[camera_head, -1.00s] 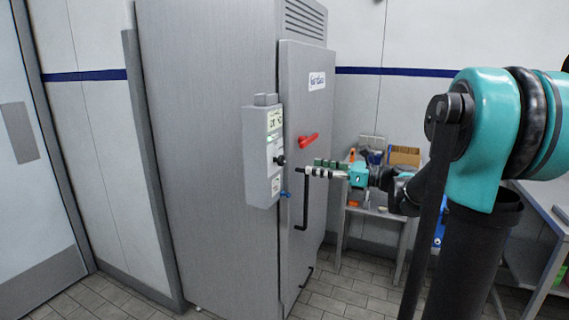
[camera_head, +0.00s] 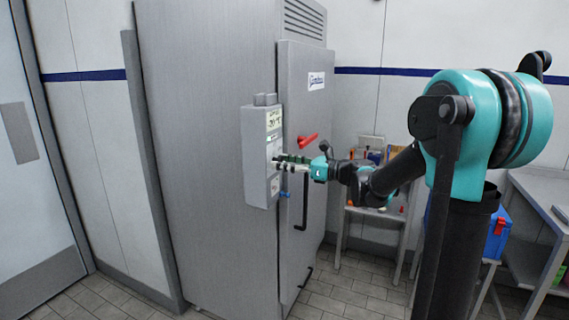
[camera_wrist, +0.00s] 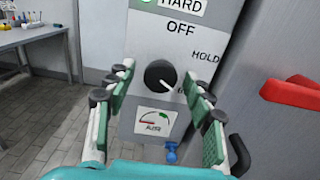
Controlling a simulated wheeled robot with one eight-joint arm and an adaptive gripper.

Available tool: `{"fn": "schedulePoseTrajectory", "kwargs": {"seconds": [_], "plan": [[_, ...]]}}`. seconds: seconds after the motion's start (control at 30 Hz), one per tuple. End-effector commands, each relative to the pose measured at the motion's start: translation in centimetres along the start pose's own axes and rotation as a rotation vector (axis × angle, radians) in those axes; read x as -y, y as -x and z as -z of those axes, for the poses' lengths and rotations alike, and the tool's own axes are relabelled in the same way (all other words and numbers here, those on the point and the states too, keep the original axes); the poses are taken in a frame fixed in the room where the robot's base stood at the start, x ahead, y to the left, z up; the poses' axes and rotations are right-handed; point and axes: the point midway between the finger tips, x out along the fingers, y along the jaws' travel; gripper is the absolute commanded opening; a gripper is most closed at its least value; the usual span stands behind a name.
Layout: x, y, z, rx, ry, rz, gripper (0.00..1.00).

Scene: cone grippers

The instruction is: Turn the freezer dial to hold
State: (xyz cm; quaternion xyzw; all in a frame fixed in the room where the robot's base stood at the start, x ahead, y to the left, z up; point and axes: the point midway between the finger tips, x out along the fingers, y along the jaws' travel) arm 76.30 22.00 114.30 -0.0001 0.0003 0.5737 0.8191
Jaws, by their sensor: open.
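The freezer (camera_head: 208,120) is a tall grey cabinet with a grey control box (camera_head: 256,150) on its front. In the wrist view, a round black dial (camera_wrist: 158,72) with a white pointer mark sits on this box. The mark appears toward the dial's lower right. The labels OFF (camera_wrist: 182,28) and HOLD (camera_wrist: 206,56) are above and to the upper right of the dial. My gripper (camera_wrist: 160,84) is open, with one green-padded finger on each side of the dial. In the head view, my gripper (camera_head: 278,162) is at the box front and hides the dial. Finger contact cannot be told.
A red lever (camera_head: 308,140) and a black door handle (camera_head: 304,200) are right of the box. A blue knob (camera_wrist: 170,150) is below the gauge (camera_wrist: 156,118). A cluttered table (camera_head: 376,212) stands behind my arm. The floor before the freezer is clear.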

Motion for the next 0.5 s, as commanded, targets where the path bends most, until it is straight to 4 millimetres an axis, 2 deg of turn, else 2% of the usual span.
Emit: {"fn": "schedulePoseTrajectory", "kwargs": {"seconds": [0.07, 0.43, 0.5], "plan": [[0.00, 0.02, 0.00, 0.000, 0.000, 0.000, 0.49], [-0.02, 0.04, 0.00, 0.000, 0.000, 0.000, 0.03], [-0.02, 0.04, 0.00, 0.000, 0.001, 0.000, 0.03]]}}
